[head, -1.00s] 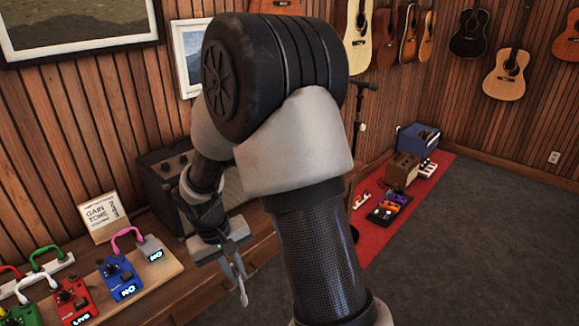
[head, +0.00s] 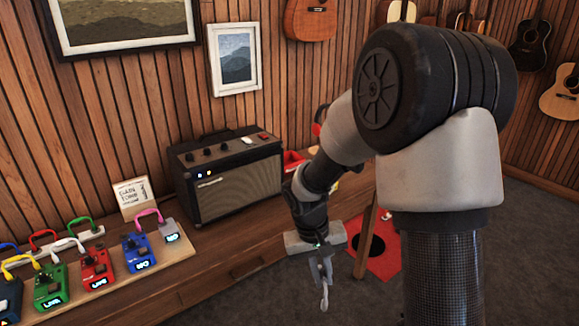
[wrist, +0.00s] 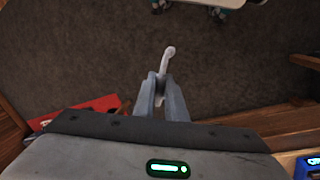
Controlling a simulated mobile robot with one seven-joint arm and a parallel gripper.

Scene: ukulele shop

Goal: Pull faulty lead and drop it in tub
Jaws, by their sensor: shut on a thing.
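My gripper (head: 322,270) is shut on a pale grey-white lead (head: 324,298) and holds it in the air in front of the wooden bench. In the wrist view the lead (wrist: 167,60) sticks out past the closed fingers (wrist: 164,90), over dark carpet. A red open-looking container (head: 292,160) shows partly, behind the amplifier's right end and my arm; I cannot tell for sure that it is the tub. Several pedals stand on the board at left, including a green (head: 50,284), a red (head: 95,268) and a blue one (head: 137,250). Colored leads, one pink (head: 148,213), remain at the pedals.
The amplifier (head: 232,180) stands on the bench (head: 225,262), with a small sign (head: 134,196) to its left. A red mat (head: 385,262) lies on the floor beyond my arm. Guitars hang on the wall. The bench front between board and amplifier is clear.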

